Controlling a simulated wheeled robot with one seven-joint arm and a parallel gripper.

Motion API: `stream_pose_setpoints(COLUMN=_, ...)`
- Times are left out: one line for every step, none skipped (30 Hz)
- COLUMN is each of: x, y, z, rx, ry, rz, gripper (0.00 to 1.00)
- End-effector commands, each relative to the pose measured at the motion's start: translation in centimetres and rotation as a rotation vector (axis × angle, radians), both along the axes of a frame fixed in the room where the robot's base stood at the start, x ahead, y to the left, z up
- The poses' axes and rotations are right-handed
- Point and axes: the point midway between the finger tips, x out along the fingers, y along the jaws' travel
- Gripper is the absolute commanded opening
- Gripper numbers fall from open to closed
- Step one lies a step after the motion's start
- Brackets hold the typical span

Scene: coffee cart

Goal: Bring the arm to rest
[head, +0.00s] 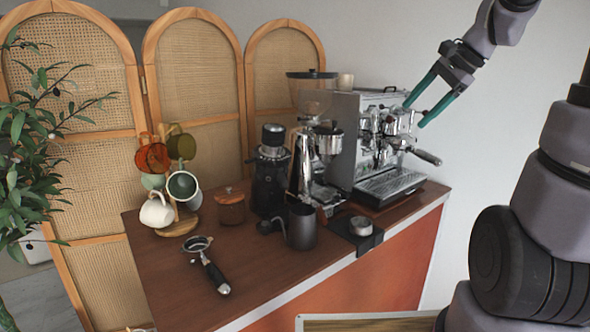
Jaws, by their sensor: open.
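My gripper (424,101) is at the upper right in the head view, with two teal fingers spread apart and nothing between them. It points down and to the left, in front of or above the right part of the espresso machine (343,140). I cannot tell from this view whether a finger touches the machine. My arm reaches in from the right edge of the view.
The wooden counter (165,275) carries a portafilter (212,268), a mug tree with several cups (157,211), a lidded jar (231,207), grinders (270,170), a dark pitcher (302,227) and a tamper on a mat (361,226). A screen (195,70) and plant (30,150) stand left.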

Motion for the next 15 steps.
stream_pose_setpoints(x=-2.0, y=1.3, z=0.7, rx=-0.068, ry=-0.046, rz=0.066, gripper=0.73)
stream_pose_setpoints(x=-3.0, y=1.8, z=0.9, rx=-0.111, ry=-0.071, rz=0.105, gripper=0.73)
stream_pose_setpoints(x=-4.4, y=2.4, z=1.2, rx=-0.169, ry=-0.107, rz=0.156, gripper=0.73)
stream_pose_setpoints(x=-5.5, y=2.8, z=1.3, rx=-0.213, ry=-0.133, rz=0.193, gripper=0.73)
stream_pose_setpoints(x=-6.5, y=3.1, z=1.4, rx=-0.256, ry=-0.161, rz=0.232, gripper=0.73)
stream_pose_setpoints(x=-7.8, y=3.5, z=1.6, rx=-0.313, ry=-0.199, rz=0.28, gripper=0.73)
stream_pose_setpoints(x=-8.7, y=3.8, z=1.6, rx=-0.353, ry=-0.224, rz=0.314, gripper=0.73)
stream_pose_setpoints(x=-9.5, y=4.0, z=1.7, rx=-0.393, ry=-0.253, rz=0.348, gripper=0.73)
stream_pose_setpoints(x=-10.6, y=4.2, z=1.7, rx=-0.443, ry=-0.287, rz=0.387, gripper=0.73)
stream_pose_setpoints(x=-11.3, y=4.3, z=1.7, rx=-0.477, ry=-0.311, rz=0.416, gripper=0.73)
stream_pose_setpoints(x=-11.9, y=4.3, z=1.7, rx=-0.509, ry=-0.333, rz=0.44, gripper=0.73)
stream_pose_setpoints(x=-12.6, y=4.4, z=1.7, rx=-0.547, ry=-0.36, rz=0.47, gripper=0.73)
stream_pose_setpoints(x=-13.1, y=4.4, z=1.7, rx=-0.573, ry=-0.377, rz=0.489, gripper=0.73)
stream_pose_setpoints(x=-13.5, y=4.5, z=1.7, rx=-0.593, ry=-0.393, rz=0.505, gripper=0.73)
stream_pose_setpoints(x=-13.9, y=4.5, z=1.7, rx=-0.618, ry=-0.41, rz=0.524, gripper=0.73)
